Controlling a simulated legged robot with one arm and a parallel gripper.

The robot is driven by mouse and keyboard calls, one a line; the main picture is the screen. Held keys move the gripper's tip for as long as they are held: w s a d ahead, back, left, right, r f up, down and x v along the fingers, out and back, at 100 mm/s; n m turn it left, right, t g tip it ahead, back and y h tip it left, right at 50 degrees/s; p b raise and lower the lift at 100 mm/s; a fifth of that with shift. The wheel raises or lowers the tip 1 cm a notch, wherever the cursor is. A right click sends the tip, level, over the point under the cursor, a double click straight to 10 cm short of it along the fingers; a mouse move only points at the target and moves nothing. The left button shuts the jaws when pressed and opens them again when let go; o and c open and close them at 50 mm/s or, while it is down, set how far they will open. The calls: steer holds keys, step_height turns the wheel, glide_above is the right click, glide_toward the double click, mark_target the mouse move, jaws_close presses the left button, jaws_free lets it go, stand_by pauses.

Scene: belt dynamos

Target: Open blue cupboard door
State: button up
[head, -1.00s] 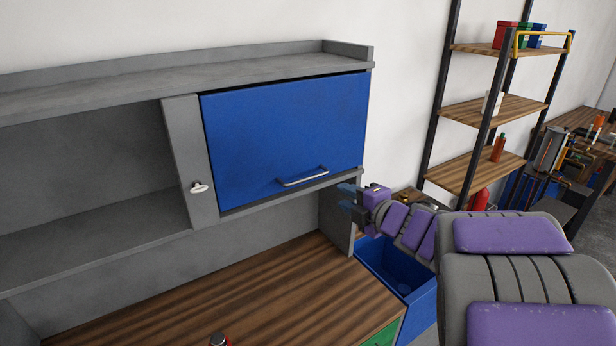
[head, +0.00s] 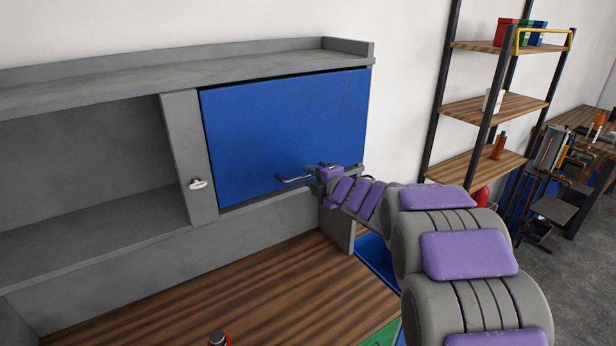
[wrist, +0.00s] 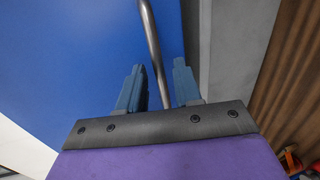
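The blue cupboard door (head: 275,125) is shut in the right part of the grey wall cupboard. Its metal bar handle (head: 292,179) is near its lower edge and partly hidden by my gripper in the head view. My gripper (head: 318,172) is at the right end of the handle. In the wrist view my gripper (wrist: 158,70) is open, its two fingers apart. The handle (wrist: 152,40) runs down between them, with gaps showing on both sides. The blue door (wrist: 75,60) fills the left of that view.
A grey post with a small white knob (head: 197,184) stands left of the door, beside an open compartment (head: 90,160). The wooden worktop (head: 200,290) lies below. A shelf rack (head: 490,110) with small items stands at the right.

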steer(key=shift+x, duration=1.25)
jaws_close()
steer(key=shift+f, duration=0.1)
